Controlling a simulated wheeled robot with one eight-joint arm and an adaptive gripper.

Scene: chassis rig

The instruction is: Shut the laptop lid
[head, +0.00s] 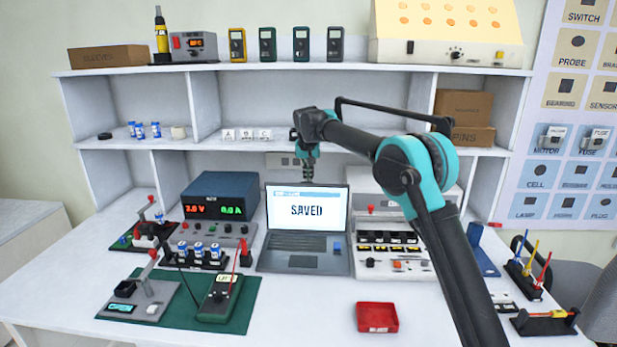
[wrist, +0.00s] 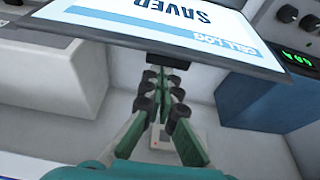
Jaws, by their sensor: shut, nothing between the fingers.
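The laptop (head: 292,262) stands open on the table, its lid (head: 306,211) upright and its screen reading "SAVED". In the wrist view the lid (wrist: 165,32) shows upside down, its top edge running across above my fingers. My gripper (head: 308,178) is at the lid's top edge, pointing down, on the shelf side behind the screen. In the wrist view my gripper (wrist: 168,72) is shut and empty, its fingertips close to the lid's edge and partly hidden by it. I cannot tell whether they touch the lid.
A blue power supply (head: 220,207) stands left of the laptop, and a light instrument (head: 390,250) stands right. The shelf unit (head: 330,148) rises behind. A red tray (head: 377,317) sits in front on the right. A green mat (head: 245,310) with a meter lies at front left.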

